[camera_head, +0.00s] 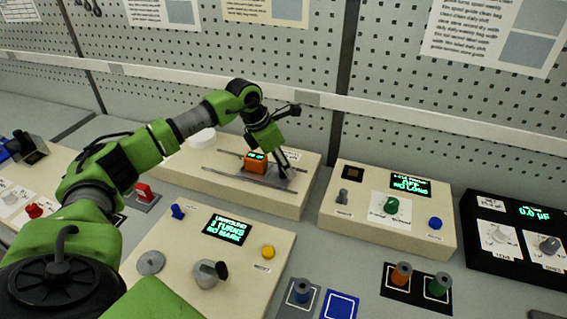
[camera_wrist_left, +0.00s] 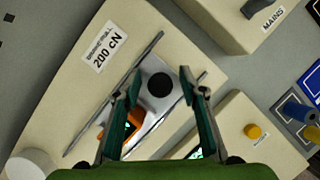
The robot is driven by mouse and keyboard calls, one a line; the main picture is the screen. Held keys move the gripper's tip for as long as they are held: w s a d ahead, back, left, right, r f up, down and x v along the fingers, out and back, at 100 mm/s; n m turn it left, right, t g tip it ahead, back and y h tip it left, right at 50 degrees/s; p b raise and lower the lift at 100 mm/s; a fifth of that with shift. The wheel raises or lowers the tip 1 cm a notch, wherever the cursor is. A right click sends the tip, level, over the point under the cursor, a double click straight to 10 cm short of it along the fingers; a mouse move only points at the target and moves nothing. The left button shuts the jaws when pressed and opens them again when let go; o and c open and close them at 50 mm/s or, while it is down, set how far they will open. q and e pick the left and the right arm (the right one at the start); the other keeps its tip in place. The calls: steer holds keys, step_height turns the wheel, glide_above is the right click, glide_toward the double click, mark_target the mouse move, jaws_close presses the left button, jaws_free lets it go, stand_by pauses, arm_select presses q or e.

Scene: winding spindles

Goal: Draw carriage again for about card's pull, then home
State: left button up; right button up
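The carriage is a silver plate (camera_wrist_left: 150,118) on rails, with an orange block (camera_head: 257,163) carrying a small green display and a dark round knob (camera_wrist_left: 159,84). It sits on a cream bench unit (camera_head: 222,193). My left gripper (camera_head: 286,170) reaches down over the plate's right end. In the left wrist view, its two fingers (camera_wrist_left: 160,76) stand apart, one on each side of the knob, with gaps showing. Part of the orange block is hidden behind one finger. A label reading 200 cN (camera_wrist_left: 104,47) is on the unit. My right gripper is not in view.
A cream panel (camera_head: 155,235) in front has a crank knob (camera_head: 208,275) and a display (camera_head: 227,230) reading 3 turns, no mark. A meter box (camera_head: 340,222) stands right of the carriage unit. Colored spools (camera_head: 401,274) stand at front right. A pegboard wall is behind.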

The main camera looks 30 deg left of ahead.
mark_target(247, 154)
arm_select(q)
jaws_close()
steer(key=a+b, duration=0.1)
steer(key=a, duration=0.2)
steer(key=s+a, duration=0.1)
steer(key=a, duration=0.3)
steer(key=s+a+b, duration=0.1)
steer(key=a, duration=0.2)
steer(key=shift+s+a+b, duration=0.25)
steer(key=shift+a+b, duration=0.05)
steer(key=shift+a, duration=0.1)
steer(key=shift+r, duration=0.15)
steer(key=shift+c, duration=0.5)
jaws_free()
steer(key=shift+o, duration=0.5)
steer(key=shift+a, duration=0.1)
